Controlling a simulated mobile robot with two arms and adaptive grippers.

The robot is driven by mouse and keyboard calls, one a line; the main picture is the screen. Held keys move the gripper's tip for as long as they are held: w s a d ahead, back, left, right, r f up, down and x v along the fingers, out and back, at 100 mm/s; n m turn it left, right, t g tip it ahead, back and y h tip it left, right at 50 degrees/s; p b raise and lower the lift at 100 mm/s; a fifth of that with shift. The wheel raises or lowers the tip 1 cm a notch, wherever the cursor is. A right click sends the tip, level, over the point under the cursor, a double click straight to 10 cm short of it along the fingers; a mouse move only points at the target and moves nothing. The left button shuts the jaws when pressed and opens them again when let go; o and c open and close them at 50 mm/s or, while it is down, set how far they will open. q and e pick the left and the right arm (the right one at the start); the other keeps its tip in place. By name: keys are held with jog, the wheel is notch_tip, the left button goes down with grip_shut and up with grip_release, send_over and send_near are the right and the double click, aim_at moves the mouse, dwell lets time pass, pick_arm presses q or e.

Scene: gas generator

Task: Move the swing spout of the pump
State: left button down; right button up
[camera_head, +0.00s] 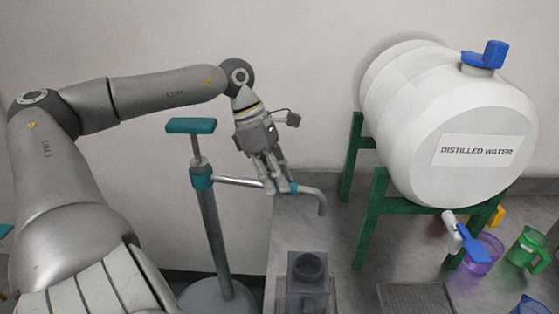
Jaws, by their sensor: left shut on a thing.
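The pump stands on the floor at the middle left, with a grey upright pipe (215,240), a teal T-handle (190,126) on top and a teal collar. Its thin metal swing spout (306,190) runs right from the collar and bends down at its end. My left gripper (276,188) reaches down from above and is shut on the spout, a little short of the bend. The fingers hide part of the spout. The spout's open end hangs over the counter's left part, behind and above a grey square container. My right gripper is not in view.
The grey square container (308,284) with a round opening stands at the counter's front left. A white distilled water tank (450,125) lies on a green stand (375,215) to the right.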

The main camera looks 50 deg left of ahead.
pick_arm(q)
jog(key=shift+s+d+m+g+b, duration=0.25)
jog(key=shift+s+d+m+b, duration=0.25)
jog(key=shift+s, duration=0.25)
jog(key=shift+s+d+m+g+b, duration=0.25)
jog(key=shift+s+m+b, duration=0.2)
jog(key=shift+s+m, duration=0.3)
jog(key=shift+s+d+m+g+b, duration=0.2)
jog(key=shift+s+d+m+b, duration=0.25)
jog(key=shift+s, duration=0.35)
jog(key=shift+f, duration=0.1)
jog(key=c, duration=1.4)
grip_release()
jog(key=shift+s, duration=0.1)
jog(key=shift+o, duration=0.2)
jog(key=shift+a, duration=0.1)
jog(key=v, duration=1.2)
